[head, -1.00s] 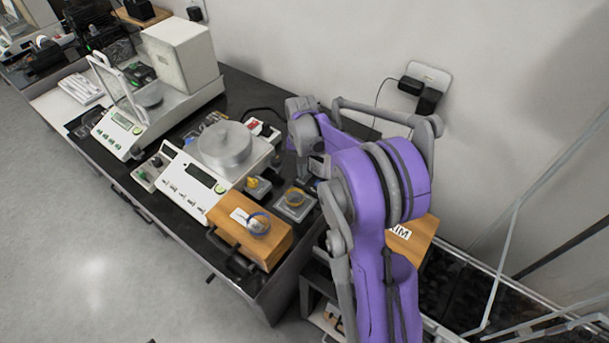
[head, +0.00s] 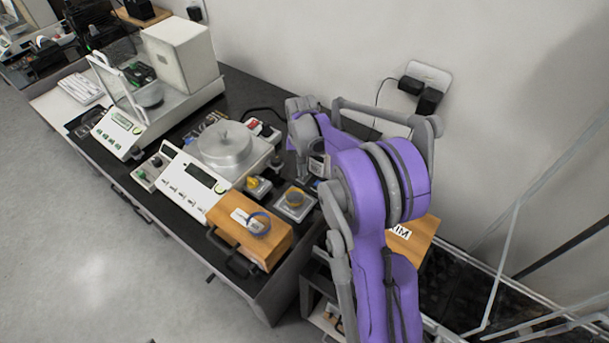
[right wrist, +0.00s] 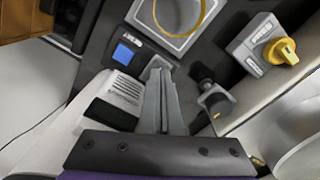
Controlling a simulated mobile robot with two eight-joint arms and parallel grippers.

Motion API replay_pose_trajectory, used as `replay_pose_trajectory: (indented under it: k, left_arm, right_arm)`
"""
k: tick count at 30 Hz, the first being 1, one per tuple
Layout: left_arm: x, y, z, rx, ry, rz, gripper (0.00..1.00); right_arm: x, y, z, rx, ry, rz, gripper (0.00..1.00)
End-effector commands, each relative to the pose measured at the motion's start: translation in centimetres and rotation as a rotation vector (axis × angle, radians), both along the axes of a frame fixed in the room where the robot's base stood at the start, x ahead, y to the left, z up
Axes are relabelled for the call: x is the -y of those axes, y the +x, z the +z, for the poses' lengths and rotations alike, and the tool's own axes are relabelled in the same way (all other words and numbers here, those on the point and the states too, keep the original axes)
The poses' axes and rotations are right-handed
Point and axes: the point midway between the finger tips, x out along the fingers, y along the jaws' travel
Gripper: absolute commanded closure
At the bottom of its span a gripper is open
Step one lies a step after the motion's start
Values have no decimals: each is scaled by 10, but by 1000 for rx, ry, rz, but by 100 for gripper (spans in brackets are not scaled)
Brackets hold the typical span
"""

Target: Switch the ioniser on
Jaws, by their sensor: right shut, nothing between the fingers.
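A pale vented unit (right wrist: 122,92) with a dark slot lies left of my fingers in the right wrist view. It may be the ioniser, but its lettering is too small to read. A blue square button (right wrist: 122,53) sits just beyond it on the dark surface, beside a small label. My right gripper (right wrist: 159,68) is shut and empty, its tips right of the blue button and apart from it in the picture. In the head view my right gripper (head: 304,176) is low over the table's right end, partly hidden by my purple arm. My left gripper is not in view.
A yellow knob on a grey box (right wrist: 278,50), a black-knobbed control (right wrist: 208,88) and a plate with a yellow ring (head: 293,204) surround the fingers.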

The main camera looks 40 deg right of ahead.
Motion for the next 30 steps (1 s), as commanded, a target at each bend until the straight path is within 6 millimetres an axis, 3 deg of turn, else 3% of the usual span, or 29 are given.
replay_pose_trajectory:
  k: [30]
  left_arm:
    - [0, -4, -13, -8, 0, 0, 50]
  right_arm:
    - [0, 0, -16, 0, 0, 0, 100]
